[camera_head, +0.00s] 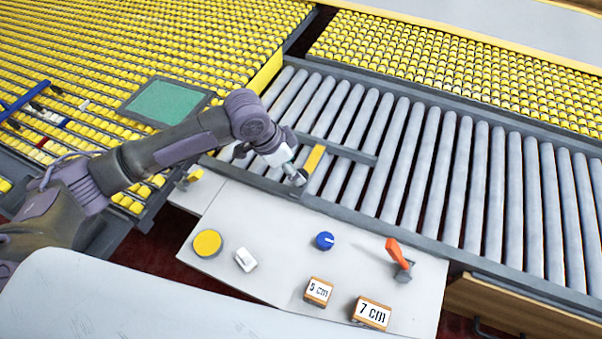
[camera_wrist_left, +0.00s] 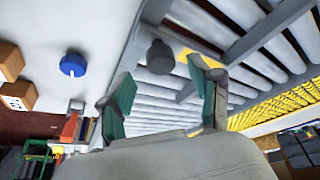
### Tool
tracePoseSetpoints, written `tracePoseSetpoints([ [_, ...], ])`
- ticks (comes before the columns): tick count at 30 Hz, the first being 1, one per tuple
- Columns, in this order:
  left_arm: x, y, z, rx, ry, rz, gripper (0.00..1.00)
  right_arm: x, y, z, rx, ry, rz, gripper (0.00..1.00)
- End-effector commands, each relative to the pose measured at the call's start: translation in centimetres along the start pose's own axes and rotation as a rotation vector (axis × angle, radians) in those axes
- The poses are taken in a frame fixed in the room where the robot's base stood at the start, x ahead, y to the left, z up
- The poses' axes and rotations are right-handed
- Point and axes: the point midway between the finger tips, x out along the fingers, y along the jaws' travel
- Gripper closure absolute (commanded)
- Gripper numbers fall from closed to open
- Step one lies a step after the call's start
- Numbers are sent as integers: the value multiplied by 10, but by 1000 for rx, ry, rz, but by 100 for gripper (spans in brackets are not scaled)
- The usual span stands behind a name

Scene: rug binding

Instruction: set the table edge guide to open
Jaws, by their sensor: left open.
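What looks like the table edge guide is a grey bar (camera_head: 345,151) with a yellow strip (camera_head: 313,158), lying across the grey rollers near the front rail. In the left wrist view, a dark round knob (camera_wrist_left: 160,57) stands beside the guide's yellow part (camera_wrist_left: 190,52). My left gripper (camera_head: 297,176) is over the front rail by the yellow strip. In the left wrist view its two green-padded fingers (camera_wrist_left: 162,78) are spread and empty, with the knob ahead between them. I cannot tell the guide's setting. My right gripper is not in view.
The white panel in front carries a yellow button (camera_head: 207,243), a white switch (camera_head: 246,260), a blue dial (camera_head: 325,241), an orange lever (camera_head: 398,253) and blocks marked 5 cm (camera_head: 318,291) and 7 cm (camera_head: 372,313). A green pad (camera_head: 165,102) lies on the yellow rollers.

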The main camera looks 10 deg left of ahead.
Motion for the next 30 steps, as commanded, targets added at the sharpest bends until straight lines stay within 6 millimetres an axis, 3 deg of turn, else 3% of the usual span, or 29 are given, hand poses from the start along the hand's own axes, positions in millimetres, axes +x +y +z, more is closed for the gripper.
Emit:
tracePoseSetpoints([
  [3,24,1,0,0,-1,3,37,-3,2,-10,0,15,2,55],
  [9,49,0,0,0,-1,1,37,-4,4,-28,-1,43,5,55],
  [21,57,0,0,1,0,0,37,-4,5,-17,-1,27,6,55],
  [30,57,0,0,1,0,0,85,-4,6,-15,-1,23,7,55],
])
